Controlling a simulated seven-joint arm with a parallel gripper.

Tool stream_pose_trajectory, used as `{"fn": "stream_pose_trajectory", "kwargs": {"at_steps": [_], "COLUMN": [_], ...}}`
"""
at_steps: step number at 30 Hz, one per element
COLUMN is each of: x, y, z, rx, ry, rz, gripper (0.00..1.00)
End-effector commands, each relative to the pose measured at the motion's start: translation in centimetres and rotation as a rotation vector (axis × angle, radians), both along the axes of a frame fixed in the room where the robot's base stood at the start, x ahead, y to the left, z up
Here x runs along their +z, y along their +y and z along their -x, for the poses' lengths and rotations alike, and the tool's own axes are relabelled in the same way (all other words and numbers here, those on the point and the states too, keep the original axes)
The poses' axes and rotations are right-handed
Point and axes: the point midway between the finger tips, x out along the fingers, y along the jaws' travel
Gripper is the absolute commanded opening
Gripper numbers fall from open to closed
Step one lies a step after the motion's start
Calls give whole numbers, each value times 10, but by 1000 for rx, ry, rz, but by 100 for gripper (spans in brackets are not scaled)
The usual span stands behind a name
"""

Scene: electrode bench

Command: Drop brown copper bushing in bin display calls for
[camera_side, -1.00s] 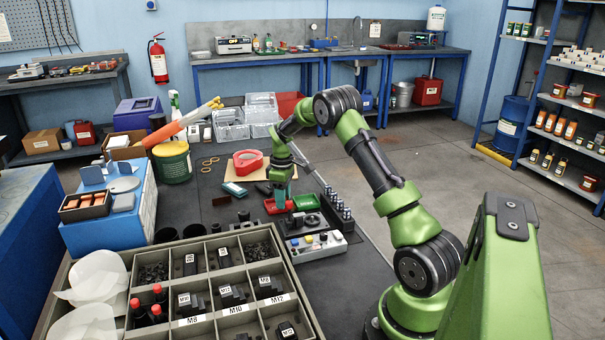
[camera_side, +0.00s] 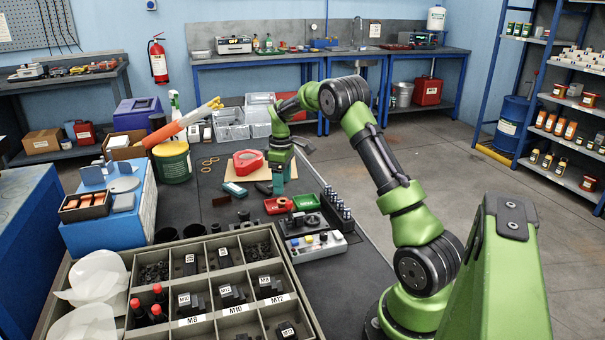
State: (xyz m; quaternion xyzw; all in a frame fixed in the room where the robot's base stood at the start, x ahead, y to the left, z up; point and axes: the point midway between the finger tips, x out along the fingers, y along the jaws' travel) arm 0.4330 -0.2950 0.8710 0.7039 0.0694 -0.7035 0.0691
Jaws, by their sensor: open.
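My gripper (camera_side: 278,193) points down over the dark bench, just behind a small red bin (camera_side: 278,206) in the picture. Its teal fingers look empty and open, though the gap between them is too small to see well. A small green bin (camera_side: 306,202) sits right of the red bin. I cannot make out the brown copper bushing. No display that I can read shows on the work area. A light control box with coloured buttons (camera_side: 316,244) lies in front of the bins.
A dark block with upright pins (camera_side: 336,204) stands right of the bins. A large compartment tray (camera_side: 290,283) fills the front. Some bare bench lies left of the bins.

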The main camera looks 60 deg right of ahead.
Motion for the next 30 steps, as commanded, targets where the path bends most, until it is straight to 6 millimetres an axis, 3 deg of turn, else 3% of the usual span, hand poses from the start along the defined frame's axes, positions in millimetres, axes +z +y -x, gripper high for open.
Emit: {"fn": "stream_pose_trajectory", "kwargs": {"at_steps": [6, 13, 18, 30], "x": [57, 96, 108, 111], "y": [-1, -1, 0, 0], "z": [-1, -1, 0, 0], "rx": [1, 2, 1, 1], "ry": [-5, -3, -1, 0], "rz": [4, 3, 1, 1], "gripper": [68, 68, 68, 68]}}
